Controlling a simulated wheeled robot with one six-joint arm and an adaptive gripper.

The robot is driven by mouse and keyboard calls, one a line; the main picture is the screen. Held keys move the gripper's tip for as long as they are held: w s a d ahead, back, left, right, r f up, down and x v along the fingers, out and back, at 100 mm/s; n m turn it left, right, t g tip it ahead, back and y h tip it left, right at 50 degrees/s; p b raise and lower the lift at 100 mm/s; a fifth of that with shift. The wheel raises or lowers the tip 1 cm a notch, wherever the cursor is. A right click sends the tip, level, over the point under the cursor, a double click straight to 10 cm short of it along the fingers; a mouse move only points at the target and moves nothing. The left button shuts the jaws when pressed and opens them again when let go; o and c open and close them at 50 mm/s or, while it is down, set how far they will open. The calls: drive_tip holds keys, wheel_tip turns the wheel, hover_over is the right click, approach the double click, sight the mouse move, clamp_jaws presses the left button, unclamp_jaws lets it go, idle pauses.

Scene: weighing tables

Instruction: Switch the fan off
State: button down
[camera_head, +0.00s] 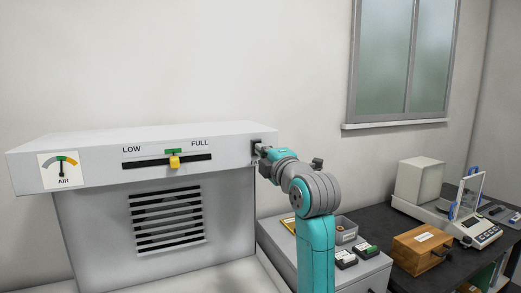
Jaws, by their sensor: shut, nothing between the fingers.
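The fan unit is a pale grey hood (95,152) with a vent grille (167,218) below it. At the right end of its front is a small dark switch (256,143) with a label under it, partly covered by my arm. My gripper (262,150) is at this switch, its tips at or very near it; I cannot tell whether they touch. The gripper is shut, with nothing seen in it. The switch's position is hard to make out.
The hood also bears a slider (174,162) with a yellow knob between LOW and FULL, and an AIR dial (62,170). On the right, a grey cabinet and dark bench hold a wooden box (425,249), a balance (470,232) and small containers.

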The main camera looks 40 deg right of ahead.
drive_tip(key=shift+x, duration=0.85)
drive_tip(key=shift+w+r, duration=0.15)
drive_tip(key=shift+w, duration=0.05)
